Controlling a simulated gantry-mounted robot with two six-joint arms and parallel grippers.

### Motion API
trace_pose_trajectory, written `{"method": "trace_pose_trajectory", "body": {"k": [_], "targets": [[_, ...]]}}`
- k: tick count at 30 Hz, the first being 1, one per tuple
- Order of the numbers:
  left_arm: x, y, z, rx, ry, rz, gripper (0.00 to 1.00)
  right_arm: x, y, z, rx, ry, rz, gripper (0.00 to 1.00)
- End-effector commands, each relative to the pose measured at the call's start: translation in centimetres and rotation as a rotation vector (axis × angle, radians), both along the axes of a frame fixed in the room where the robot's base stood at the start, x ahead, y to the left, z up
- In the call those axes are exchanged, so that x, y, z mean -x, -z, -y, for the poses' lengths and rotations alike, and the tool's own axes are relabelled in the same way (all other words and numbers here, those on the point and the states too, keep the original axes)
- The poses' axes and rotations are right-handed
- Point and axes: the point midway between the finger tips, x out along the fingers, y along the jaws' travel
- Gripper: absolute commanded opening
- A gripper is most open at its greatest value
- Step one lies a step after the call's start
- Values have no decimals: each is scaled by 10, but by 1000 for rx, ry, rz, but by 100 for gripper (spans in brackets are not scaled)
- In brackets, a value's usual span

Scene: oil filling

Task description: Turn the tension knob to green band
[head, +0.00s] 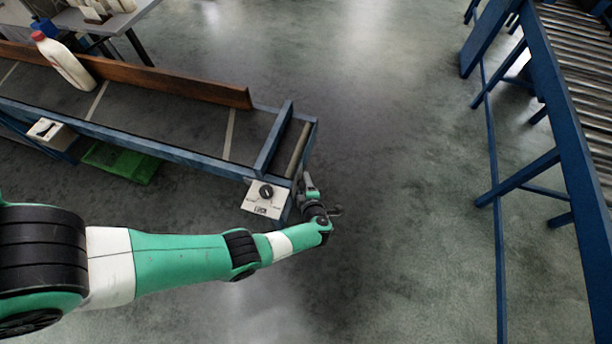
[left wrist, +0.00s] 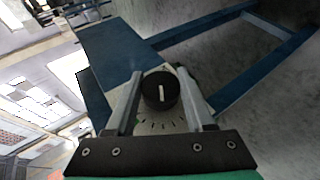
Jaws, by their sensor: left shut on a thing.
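The tension knob (left wrist: 160,91) is round and black with a white pointer line, which stands nearly upright in the left wrist view. It sits on a pale plate with a fan of dark tick marks (left wrist: 160,127) below it. My left gripper (left wrist: 159,75) is shut on the knob, with one finger on each side. In the head view the left gripper (head: 308,183) is at the right end of the conveyor (head: 190,150), and the knob it holds is hidden there. I cannot make out the green band. My right gripper is not in view.
A white bottle with a red cap (head: 62,60) stands on the belt. A blue roller conveyor (head: 560,120) is at right. Open floor lies between.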

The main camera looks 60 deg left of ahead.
Motion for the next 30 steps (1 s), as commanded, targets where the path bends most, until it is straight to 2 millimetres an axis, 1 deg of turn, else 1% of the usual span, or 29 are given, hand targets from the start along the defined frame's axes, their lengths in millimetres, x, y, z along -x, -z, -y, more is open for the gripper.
{"method": "trace_pose_trajectory", "body": {"k": [1, 6, 10, 14, 17, 20, 30], "targets": [[-1, -8, -1, 33, -3, -29, 0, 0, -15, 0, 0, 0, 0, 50], [-1, -5, -1, 147, -4, -144, 0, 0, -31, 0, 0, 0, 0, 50], [-1, -2, -1, 234, -4, -230, 0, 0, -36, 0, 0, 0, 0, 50], [-1, 1, -1, 321, -5, -316, 0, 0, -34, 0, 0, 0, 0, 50], [-1, 3, -1, 387, -5, -382, 0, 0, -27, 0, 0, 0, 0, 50], [-1, 6, -1, 453, -5, -448, 0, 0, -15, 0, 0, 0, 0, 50], [0, 11, 0, 645, -6, -639, 0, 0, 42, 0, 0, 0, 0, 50]]}}
